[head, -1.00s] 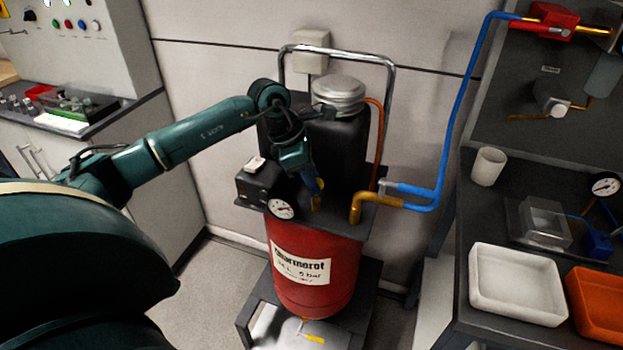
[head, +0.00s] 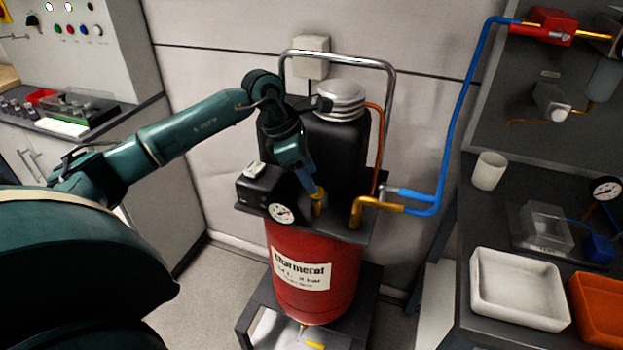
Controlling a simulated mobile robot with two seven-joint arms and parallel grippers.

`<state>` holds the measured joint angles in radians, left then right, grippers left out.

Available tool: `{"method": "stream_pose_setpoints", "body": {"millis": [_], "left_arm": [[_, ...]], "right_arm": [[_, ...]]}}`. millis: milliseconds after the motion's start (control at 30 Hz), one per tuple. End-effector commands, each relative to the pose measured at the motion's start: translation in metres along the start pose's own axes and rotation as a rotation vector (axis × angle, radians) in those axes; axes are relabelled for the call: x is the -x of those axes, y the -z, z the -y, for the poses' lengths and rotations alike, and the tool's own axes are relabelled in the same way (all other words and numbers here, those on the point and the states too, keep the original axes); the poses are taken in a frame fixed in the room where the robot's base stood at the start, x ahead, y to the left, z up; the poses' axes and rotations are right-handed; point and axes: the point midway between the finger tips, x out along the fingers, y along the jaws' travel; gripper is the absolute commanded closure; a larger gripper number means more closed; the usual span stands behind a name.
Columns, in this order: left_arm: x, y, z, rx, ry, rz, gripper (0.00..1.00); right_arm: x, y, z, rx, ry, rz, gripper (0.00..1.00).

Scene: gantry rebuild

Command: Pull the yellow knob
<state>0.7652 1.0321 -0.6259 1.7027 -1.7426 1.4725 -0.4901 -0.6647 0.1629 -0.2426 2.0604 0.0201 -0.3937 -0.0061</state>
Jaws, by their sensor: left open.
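A small yellow-gold knob (head: 319,208) stands on the dark top plate of a red tank (head: 315,262), right of the round gauge (head: 281,213). My left gripper (head: 317,192) points down at the knob, its tips at or just above the knob's top. It is open, but the fingers are small and partly overlap the knob, so I cannot tell whether they touch it. My right gripper is not in view.
A black cylinder with a silver cap (head: 341,100) and a chrome handle (head: 390,100) stand behind the knob. A brass elbow (head: 357,212) joins a blue pipe (head: 462,110) close on the right. A black box (head: 262,187) sits left.

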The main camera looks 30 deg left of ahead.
Motion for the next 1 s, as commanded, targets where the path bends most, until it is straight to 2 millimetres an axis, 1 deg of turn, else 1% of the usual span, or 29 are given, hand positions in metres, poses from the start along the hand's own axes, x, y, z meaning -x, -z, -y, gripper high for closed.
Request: {"method": "stream_pose_setpoints", "body": {"millis": [100,300,400,500,667,1000], "left_arm": [[0.027,0.0,-0.001,-0.002,-0.006,0.002,0.5],[0.072,0.0,-0.001,0.0,-0.006,0.001,0.5],[0.089,0.0,-0.001,0.0,-0.004,0.001,0.5],[0.101,0.0,0.0,0.0,-0.002,0.0,0.5],[0.11,0.0,0.0,0.0,-0.001,-0.001,0.5],[0.11,0.0,0.0,0.0,0.0,-0.001,0.5]], "right_arm": [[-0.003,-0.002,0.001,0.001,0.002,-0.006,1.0],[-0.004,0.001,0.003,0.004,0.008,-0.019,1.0],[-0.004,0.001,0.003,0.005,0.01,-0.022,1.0],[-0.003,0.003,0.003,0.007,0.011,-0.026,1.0],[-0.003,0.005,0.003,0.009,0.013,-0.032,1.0],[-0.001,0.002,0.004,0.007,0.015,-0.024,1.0]]}}
